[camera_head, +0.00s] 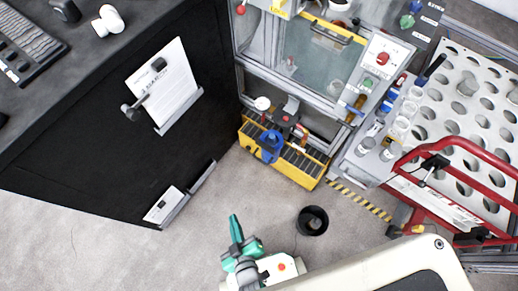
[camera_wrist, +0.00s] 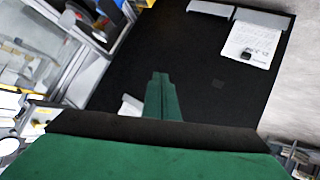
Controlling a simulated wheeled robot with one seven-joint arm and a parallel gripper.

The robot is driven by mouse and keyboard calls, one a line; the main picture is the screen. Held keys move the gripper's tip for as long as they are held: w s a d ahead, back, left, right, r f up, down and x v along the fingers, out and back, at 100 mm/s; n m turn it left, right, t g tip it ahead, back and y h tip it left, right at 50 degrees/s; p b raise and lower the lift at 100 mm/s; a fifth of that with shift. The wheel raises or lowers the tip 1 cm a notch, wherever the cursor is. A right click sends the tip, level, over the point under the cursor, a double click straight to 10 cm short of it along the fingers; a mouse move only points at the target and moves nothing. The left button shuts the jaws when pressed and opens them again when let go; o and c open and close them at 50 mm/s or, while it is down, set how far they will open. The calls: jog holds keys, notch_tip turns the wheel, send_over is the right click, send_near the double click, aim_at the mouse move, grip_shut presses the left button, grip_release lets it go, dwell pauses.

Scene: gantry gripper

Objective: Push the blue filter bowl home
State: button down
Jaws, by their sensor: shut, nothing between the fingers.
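A blue rounded part that looks like the filter bowl (camera_head: 270,147) shows in the head view at the front of a yellow unit (camera_head: 302,173), low on the metal-framed machine. I cannot tell how far in it sits. My gripper (camera_head: 235,220) has green fingers and is in the lower middle of the head view, below and left of the blue bowl and clearly apart from it. In the wrist view its fingers (camera_wrist: 160,78) are together with nothing between them, in front of a black panel. I cannot make out the bowl for sure in the wrist view.
A black cabinet (camera_head: 115,120) with a paper holder (camera_head: 165,85) stands on the left. A small black bin (camera_head: 312,220) is on the floor below the yellow unit. A red-framed cart (camera_head: 445,150) and a white rack with holes are on the right. Grey floor lies open around my gripper.

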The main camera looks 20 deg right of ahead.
jog(key=w+a+f+n+g, duration=0.25)
jog(key=w+f+n, duration=0.2)
jog(key=f, duration=0.65)
jog(key=n+g+h, duration=0.6)
jog(key=n+h, duration=0.3)
jog(key=n, duration=0.3)
send_near(265, 150)
notch_tip(265, 150, down, 4)
jog(key=w+d, duration=0.1)
jog(key=d, duration=0.1)
jog(key=shift+w+d, duration=0.3)
jog(key=shift+w, duration=0.1)
jog(key=shift+d, duration=0.5)
